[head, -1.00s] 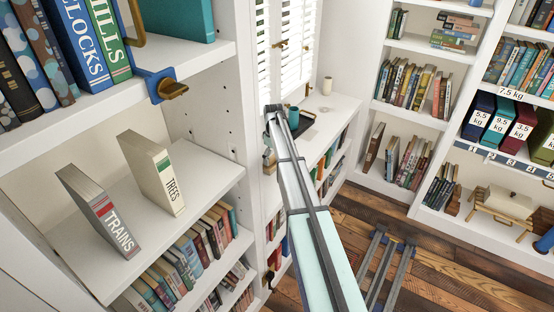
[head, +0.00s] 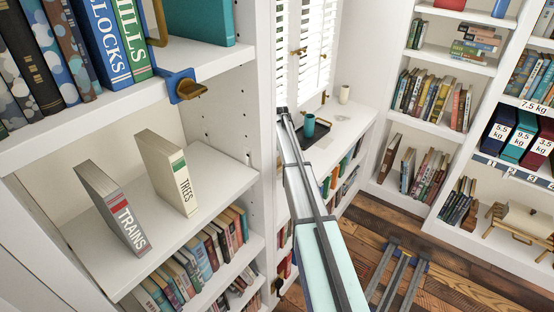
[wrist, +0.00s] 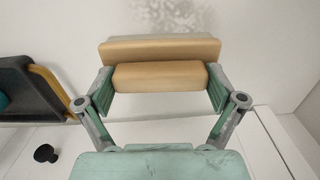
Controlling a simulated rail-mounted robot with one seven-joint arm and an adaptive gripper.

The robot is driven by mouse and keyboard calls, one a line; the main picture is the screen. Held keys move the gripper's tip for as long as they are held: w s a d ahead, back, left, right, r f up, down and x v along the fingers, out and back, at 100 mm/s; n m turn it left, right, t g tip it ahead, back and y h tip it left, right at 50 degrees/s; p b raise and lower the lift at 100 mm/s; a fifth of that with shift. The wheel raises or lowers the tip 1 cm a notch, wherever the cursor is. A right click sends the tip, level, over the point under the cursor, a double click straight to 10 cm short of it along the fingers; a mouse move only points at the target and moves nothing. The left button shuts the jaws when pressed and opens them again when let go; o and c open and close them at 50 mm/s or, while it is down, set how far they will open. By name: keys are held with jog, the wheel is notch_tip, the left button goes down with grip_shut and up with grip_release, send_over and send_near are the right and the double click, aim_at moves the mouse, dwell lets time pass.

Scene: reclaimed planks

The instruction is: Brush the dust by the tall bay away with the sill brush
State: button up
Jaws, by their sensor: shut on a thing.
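In the wrist view, my gripper (wrist: 160,90) is shut on the sill brush (wrist: 160,48), a tan wooden block held crosswise between the fingers. The brush is over a white surface; whether it touches cannot be told. Grey speckled dust (wrist: 175,12) lies just beyond the brush at the top edge of the wrist view. In the head view, my arm reaches to the white sill top (head: 350,120) beside the tall white shelf bay (head: 264,150). The gripper, brush and dust are hidden there.
A dark tray (head: 314,133) with a teal mug (head: 309,124) stands on the sill; the tray is also at left in the wrist view (wrist: 30,85). Books fill shelves on both sides. A black knob (wrist: 45,153) is at lower left.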

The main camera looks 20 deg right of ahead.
jog(key=shift+s+d+b, duration=0.2)
jog(key=shift+s+d, duration=0.55)
jog(key=shift+s, duration=0.45)
jog(key=shift+s+d+b, duration=0.15)
jog(key=shift+s+d, duration=0.6)
jog(key=shift+s, duration=0.5)
jog(key=shift+s+d+b, duration=0.2)
jog(key=shift+s+d, duration=0.55)
jog(key=shift+s, duration=0.45)
jog(key=shift+w, duration=0.3)
jog(key=shift+w+a+p, duration=0.25)
jog(key=shift+w+a, duration=0.65)
jog(key=shift+w, duration=0.5)
jog(key=shift+w+a+p, duration=0.2)
jog(key=shift+w+a, duration=0.75)
jog(key=shift+w, duration=0.45)
jog(key=shift+w+a+p, duration=0.25)
jog(key=shift+w+a, duration=0.65)
jog(key=shift+w, duration=0.5)
jog(key=shift+w+a+r, duration=0.1)
jog(key=shift+r, duration=0.15)
notch_tip(320, 180, up, 8)
jog(key=p, duration=0.3)
jog(key=shift+f+p, duration=0.15)
jog(key=shift+p, duration=0.2)
